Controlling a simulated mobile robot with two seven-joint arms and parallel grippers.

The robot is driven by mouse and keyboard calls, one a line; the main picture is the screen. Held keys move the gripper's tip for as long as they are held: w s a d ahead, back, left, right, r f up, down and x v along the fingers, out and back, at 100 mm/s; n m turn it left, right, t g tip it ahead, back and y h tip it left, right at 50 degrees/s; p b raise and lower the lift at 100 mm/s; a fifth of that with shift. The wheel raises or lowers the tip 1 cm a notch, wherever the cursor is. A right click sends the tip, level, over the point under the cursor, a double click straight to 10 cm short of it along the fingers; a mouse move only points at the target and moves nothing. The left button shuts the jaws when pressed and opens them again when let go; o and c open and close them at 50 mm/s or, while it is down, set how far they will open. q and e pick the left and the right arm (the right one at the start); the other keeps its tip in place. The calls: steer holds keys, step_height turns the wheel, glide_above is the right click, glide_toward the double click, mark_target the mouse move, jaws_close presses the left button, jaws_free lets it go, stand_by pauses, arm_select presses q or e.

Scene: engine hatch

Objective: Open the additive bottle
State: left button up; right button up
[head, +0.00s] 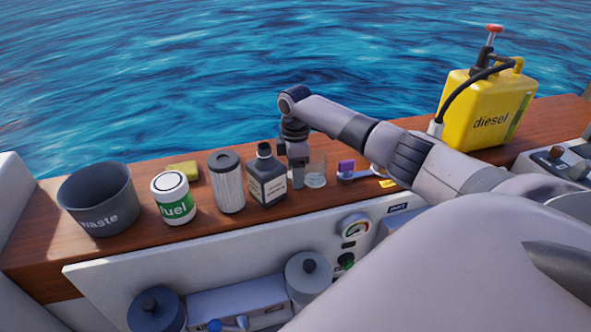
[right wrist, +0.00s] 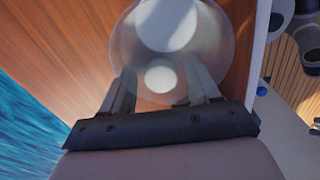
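The additive bottle (head: 267,182) is a dark, square-bodied bottle with a pale label and a black top (head: 264,150). It stands upright on the wooden ledge. My right gripper (head: 298,178) points down just right of the bottle, beside a clear cup (head: 316,172). In the right wrist view my right gripper (right wrist: 161,70) has its fingers spread apart, with the round clear cup (right wrist: 128,42) overlapping them. Whether the fingers touch the cup is unclear. The bottle cannot be made out in the right wrist view. My left gripper is not in view.
A waste bin (head: 100,200), a fuel can (head: 174,198), a ribbed filter (head: 227,182) and a yellow sponge (head: 183,171) stand left of the bottle. A purple-topped item (head: 346,168) and a yellow diesel canister (head: 487,110) are to the right. The engine hatch (head: 130,280) lies in front.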

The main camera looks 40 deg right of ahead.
steer(key=shift+r, duration=0.15)
step_height(320, 180, up, 12)
steer(key=p, duration=0.1)
stand_by(0.3)
